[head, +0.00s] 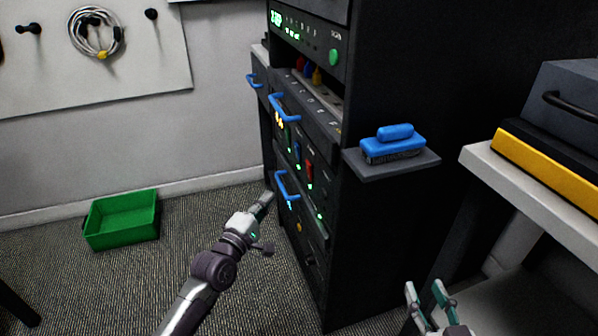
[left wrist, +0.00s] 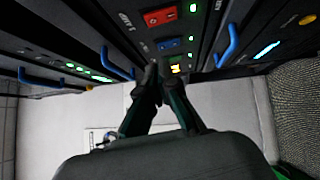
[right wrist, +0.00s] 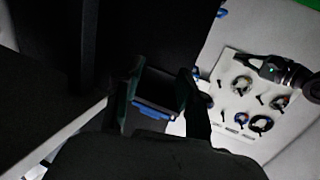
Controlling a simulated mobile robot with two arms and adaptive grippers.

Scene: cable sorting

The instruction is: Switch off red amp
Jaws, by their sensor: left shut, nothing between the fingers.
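The black equipment rack (head: 345,250) holds a row of coloured rocker switches. The red switch (head: 309,172) is on the rack front, and it also shows at the top of the left wrist view (left wrist: 160,16). A blue switch (left wrist: 168,43) and a lit yellow switch (left wrist: 175,68) sit beside it. My left gripper (head: 268,197) is shut and empty in front of the rack, lower than the red switch. In the left wrist view its fingertips are nearest the yellow switch; whether they touch it I cannot tell. My right gripper (head: 428,288) is open and empty, right of the rack.
Blue handles (head: 285,107) stick out from the rack front near the switches. A blue brush (head: 393,143) lies on a small side shelf (head: 395,168). A green bin (head: 122,220) stands on the floor at left. A white table (head: 540,190) is at right.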

